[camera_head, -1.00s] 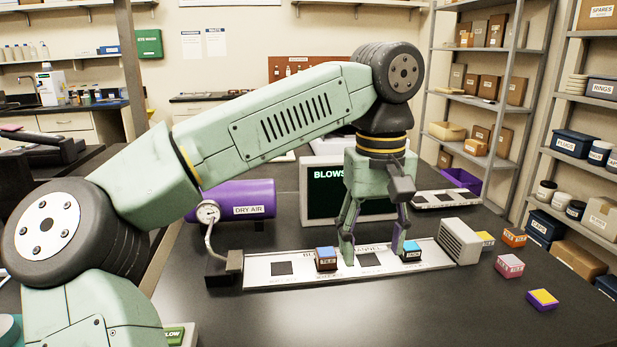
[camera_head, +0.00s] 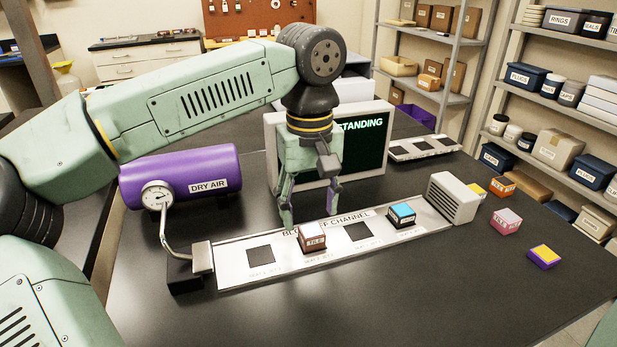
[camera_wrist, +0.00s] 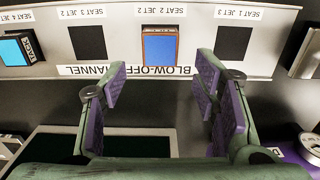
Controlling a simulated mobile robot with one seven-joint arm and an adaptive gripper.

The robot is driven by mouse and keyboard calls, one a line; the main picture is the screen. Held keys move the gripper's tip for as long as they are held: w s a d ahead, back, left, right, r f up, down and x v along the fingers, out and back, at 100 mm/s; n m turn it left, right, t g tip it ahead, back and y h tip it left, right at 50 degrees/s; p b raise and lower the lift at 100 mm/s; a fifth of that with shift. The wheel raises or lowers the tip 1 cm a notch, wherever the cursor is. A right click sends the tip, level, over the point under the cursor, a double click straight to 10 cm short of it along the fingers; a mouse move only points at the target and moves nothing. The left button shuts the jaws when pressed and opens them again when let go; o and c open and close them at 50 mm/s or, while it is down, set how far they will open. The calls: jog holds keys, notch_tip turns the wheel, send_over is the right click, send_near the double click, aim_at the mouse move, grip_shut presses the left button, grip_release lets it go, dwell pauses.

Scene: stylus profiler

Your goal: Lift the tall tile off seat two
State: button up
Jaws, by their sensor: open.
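The tile (camera_head: 312,240) on seat two stands on the pale blow-off channel (camera_head: 235,272). It has brown sides and a label reading TILE in the head view. In the wrist view the seat-two tile (camera_wrist: 160,47) shows a blue top with an orange-brown rim. My gripper (camera_head: 311,213) is open and empty, fingers pointing down, at the channel's far side behind the tile. In the wrist view its purple-padded fingers (camera_wrist: 165,100) are spread wide, with the tile beyond the gap between them. Neither finger touches it.
A blue-topped block (camera_head: 402,214) sits on seat four; seats one (camera_head: 261,254) and three (camera_head: 357,231) are empty. A purple dry-air tank (camera_head: 190,175) stands left. A screen (camera_head: 362,150) stands behind my gripper. A grey vented box (camera_head: 453,197) closes the right end, with several loose blocks beyond.

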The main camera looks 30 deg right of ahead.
aim_at(309, 225)
jog(key=shift+f, duration=2)
grip_shut()
